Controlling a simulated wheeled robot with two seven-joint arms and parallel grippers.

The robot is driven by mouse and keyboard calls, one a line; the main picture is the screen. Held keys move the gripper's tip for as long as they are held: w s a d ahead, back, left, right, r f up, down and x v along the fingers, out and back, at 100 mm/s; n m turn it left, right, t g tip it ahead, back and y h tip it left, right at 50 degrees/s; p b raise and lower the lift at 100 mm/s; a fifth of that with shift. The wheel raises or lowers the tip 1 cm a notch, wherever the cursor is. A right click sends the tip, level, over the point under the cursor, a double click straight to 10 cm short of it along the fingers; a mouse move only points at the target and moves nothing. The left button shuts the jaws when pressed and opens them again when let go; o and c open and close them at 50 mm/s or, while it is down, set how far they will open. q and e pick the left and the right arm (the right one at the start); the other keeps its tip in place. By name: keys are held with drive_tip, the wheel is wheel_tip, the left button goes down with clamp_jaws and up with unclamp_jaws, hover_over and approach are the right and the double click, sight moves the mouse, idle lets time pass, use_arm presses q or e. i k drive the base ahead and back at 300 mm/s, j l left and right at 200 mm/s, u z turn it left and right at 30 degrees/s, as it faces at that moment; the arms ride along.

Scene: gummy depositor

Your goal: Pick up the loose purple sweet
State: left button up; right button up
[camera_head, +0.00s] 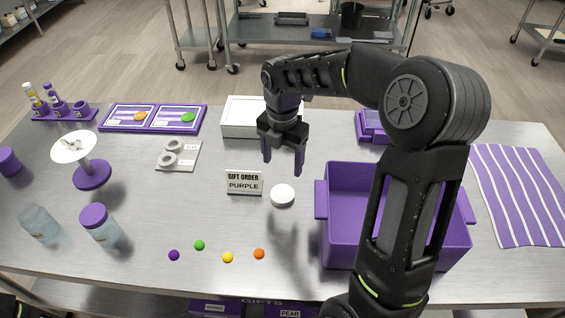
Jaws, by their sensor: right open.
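The loose purple sweet (174,255) is a small dark purple ball on the front left part of the steel table. A green sweet (199,245), a yellow sweet (228,257) and an orange sweet (259,254) lie in a loose row to its right. My right gripper (283,170) points down, open and empty, above the table beside the order sign, well behind and to the right of the purple sweet. My left gripper is not visible.
A sign (244,183) reads "GIFT ORDER PURPLE". A white round piece (283,195) is beside it. A purple bin (342,233) stands right of the sweets; a purple-lidded jar (96,218) stands left. The table between sign and sweets is clear.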

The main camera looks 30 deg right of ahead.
sight(173, 254)
drive_tip(key=k+j, duration=0.8)
drive_tip(key=j, duration=0.05)
